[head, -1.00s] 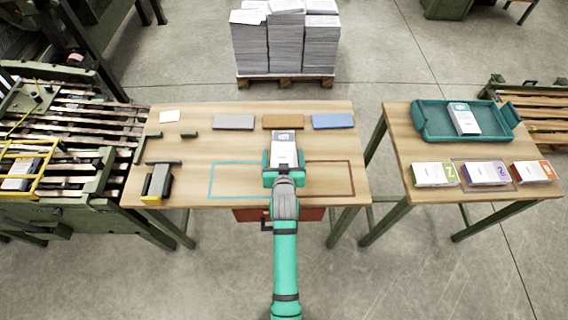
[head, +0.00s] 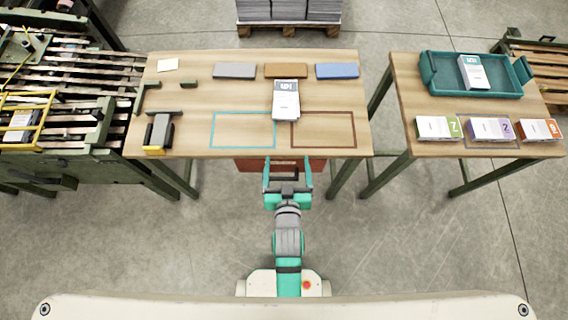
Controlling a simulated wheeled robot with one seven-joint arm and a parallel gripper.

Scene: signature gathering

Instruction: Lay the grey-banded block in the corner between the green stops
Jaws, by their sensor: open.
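The grey-banded block (head: 286,103), white with a darker band at its far end, lies on the wooden table (head: 190,104). The dark green stops lie on the left of the table: a short bar (head: 188,85) and an angled piece (head: 141,99), with another bar (head: 160,112) nearer me. The space among them is bare. My gripper (head: 287,170) is open and empty, in front of the table's near edge, apart from the block.
Grey (head: 235,71), orange-brown (head: 286,71) and blue (head: 337,71) slabs line the back. A dark tool with a yellow end (head: 158,133) stands near the stops. The right table holds a teal tray (head: 432,84) and several banded blocks. A floor gap separates the tables.

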